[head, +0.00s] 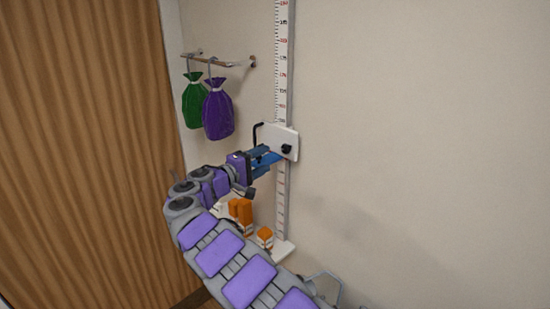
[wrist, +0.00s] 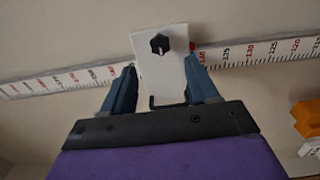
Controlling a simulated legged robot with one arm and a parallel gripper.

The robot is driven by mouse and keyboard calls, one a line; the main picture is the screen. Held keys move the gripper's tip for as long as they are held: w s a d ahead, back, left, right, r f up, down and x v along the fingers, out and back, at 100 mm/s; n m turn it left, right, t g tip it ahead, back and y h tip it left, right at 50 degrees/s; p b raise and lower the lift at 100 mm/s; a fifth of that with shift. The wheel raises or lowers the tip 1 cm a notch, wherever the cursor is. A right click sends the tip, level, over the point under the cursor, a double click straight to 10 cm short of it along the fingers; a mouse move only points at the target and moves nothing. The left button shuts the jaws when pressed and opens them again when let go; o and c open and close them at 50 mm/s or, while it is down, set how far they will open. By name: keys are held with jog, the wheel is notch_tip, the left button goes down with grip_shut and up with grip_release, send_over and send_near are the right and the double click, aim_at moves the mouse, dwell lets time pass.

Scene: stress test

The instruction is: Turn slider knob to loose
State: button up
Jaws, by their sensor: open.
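The black slider knob (head: 287,149) sits on a white slider plate (head: 277,133) on the upright measuring ruler (head: 283,60). In the wrist view the knob (wrist: 159,43) shows clear on the plate (wrist: 165,75), between and beyond my fingertips. A bent black handle (head: 257,133) sticks out from the plate's left side. My gripper (head: 270,157) is at the plate's lower left in the head view. In the wrist view my gripper (wrist: 158,78) is open, with one blue finger at each side of the plate. Nothing is held. Whether a finger touches the plate cannot be told.
A green bag (head: 192,100) and a purple bag (head: 217,110) hang from a wall rail (head: 215,62) at left. Orange boxes (head: 242,212) stand below my arm, near the white ruler base (head: 284,251). A wooden door (head: 85,150) is at left. The wall at right is clear.

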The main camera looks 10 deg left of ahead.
jog(key=v, duration=0.9)
jog(key=shift+f+b, duration=0.15)
jog(key=shift+b, duration=0.2)
jog(key=shift+a, duration=0.15)
jog(key=shift+s, duration=0.1)
